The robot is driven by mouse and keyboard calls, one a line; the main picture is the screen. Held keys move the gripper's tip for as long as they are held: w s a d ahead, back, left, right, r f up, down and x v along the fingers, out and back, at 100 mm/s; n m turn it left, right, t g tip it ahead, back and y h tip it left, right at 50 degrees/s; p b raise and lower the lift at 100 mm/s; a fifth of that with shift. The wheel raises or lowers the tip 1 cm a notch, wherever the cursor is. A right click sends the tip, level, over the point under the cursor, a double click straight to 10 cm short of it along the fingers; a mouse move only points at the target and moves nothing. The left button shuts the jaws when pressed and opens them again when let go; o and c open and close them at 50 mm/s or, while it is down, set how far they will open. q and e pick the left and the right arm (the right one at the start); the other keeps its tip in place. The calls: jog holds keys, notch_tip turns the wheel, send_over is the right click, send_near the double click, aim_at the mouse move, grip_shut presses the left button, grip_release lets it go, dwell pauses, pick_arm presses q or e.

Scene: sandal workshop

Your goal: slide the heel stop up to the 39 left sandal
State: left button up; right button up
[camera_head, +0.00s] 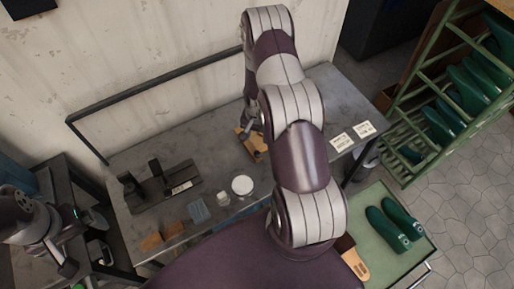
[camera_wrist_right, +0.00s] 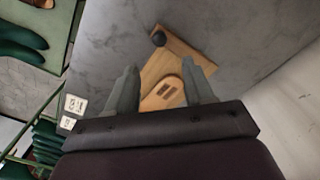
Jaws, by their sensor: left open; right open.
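No size mark is readable. My right gripper (camera_wrist_right: 161,88) is open above the board, a finger on each side of the sole in the view; contact is not clear. In the head view my right arm partly hides the board (camera_head: 259,147). My left gripper (camera_head: 68,268) is open at the far left, away from the board.
A black fixture (camera_head: 160,190) with upright posts stands on the bench's left. A white dish (camera_head: 242,185), small jar (camera_head: 222,198) and brown pieces (camera_head: 151,241) lie in front. Two white cards (camera_head: 341,141) lie right.

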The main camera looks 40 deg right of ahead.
aim_at(257, 152)
notch_tip(257, 152, down, 10)
jog(key=shift+f+p, duration=0.25)
jog(key=shift+p, duration=1)
jog(key=shift+s+a+f, duration=0.1)
jog(key=shift+f, duration=0.05)
jog(key=shift+f, duration=0.1)
grip_shut()
